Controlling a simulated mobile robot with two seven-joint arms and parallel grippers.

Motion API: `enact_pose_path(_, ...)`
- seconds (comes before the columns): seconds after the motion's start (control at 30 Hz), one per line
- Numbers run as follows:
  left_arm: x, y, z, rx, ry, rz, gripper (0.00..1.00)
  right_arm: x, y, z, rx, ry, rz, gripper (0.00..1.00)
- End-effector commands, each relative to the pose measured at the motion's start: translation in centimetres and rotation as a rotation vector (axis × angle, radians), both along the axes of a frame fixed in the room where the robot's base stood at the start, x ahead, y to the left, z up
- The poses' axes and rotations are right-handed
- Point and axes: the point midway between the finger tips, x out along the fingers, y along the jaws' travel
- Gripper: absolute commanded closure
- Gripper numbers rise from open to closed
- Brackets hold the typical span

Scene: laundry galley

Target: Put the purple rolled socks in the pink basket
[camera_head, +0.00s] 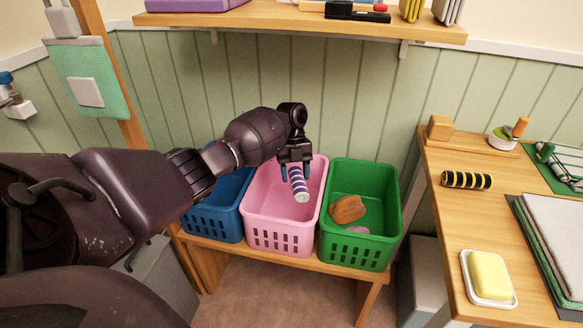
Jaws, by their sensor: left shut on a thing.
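The purple rolled socks (298,183), a purple and white striped roll, hang tilted below my left gripper (294,170). My left gripper is shut on their upper end, pointing down. The socks are over the pink basket (280,238), and in this view they overlap its open inside. I cannot tell exactly how far they are above its floor. The pink basket stands between two others on a low wooden bench and looks otherwise empty where its inside shows. My right gripper is not in view.
A blue basket (215,222) stands left of the pink one, partly behind my arm. A green basket (359,250) at right holds brown and pink items. A wooden table (452,225) at right bears a black and yellow roll (466,180) and yellow soap (490,274). A shelf (300,22) runs above.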

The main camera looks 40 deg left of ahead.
Motion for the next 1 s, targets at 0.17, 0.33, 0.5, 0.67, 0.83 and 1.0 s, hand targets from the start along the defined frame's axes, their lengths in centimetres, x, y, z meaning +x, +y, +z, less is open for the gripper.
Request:
enact_pose_path(0.17,-0.3,-0.1,-4.4,-0.002,0.015,0.0,0.69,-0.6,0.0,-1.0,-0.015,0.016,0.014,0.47)
enact_pose_path(0.33,-0.3,-0.1,-8.2,-0.001,0.015,0.002,0.69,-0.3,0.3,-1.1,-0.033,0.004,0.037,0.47)
enact_pose_path(0.5,-0.4,-0.1,-11.7,-0.001,0.015,0.002,0.69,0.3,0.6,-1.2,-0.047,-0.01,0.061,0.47)
enact_pose_path(0.67,-0.2,-0.1,-13.6,-0.001,0.008,0.001,0.69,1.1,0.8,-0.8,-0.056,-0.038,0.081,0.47)
enact_pose_path(0.83,-0.1,-0.1,-14.3,0.0,0.005,0.001,0.69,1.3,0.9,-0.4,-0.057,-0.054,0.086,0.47)
enact_pose_path(1.0,-0.3,-0.1,-17.1,-0.001,0.012,0.002,0.69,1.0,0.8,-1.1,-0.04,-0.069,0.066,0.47)
